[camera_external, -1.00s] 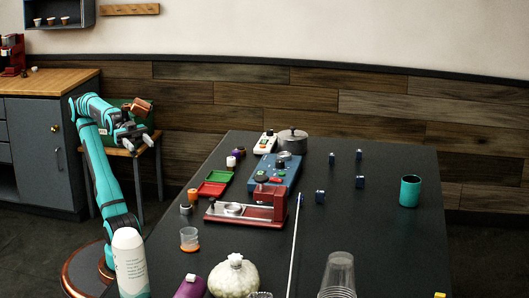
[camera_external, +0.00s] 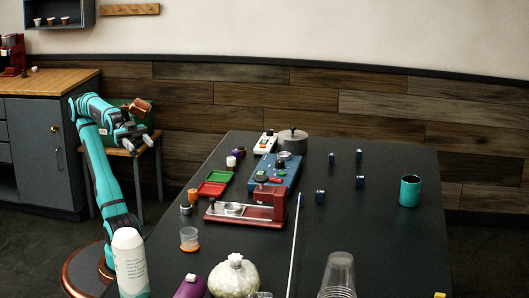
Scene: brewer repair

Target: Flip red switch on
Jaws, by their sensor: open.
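My gripper (camera_external: 138,145) is open and empty. It hangs to the left of the black table, in front of a small wooden stool, well apart from the devices on the table. A blue box (camera_external: 277,174) with small knobs and coloured buttons stands mid-table. A red machine (camera_external: 247,211) with a raised block at its right end is in front of it. A white panel (camera_external: 265,142) with small coloured buttons is behind. Which small part is the red switch, and its position, I cannot tell at this size.
Red and green trays (camera_external: 213,182) lie left of the blue box. A metal pot (camera_external: 292,138) stands behind it. A white rod (camera_external: 295,245), small dark blocks and a teal cup (camera_external: 410,190) are to the right. A white bottle (camera_external: 130,262), pale sack (camera_external: 234,275) and clear cups (camera_external: 339,273) stand in front.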

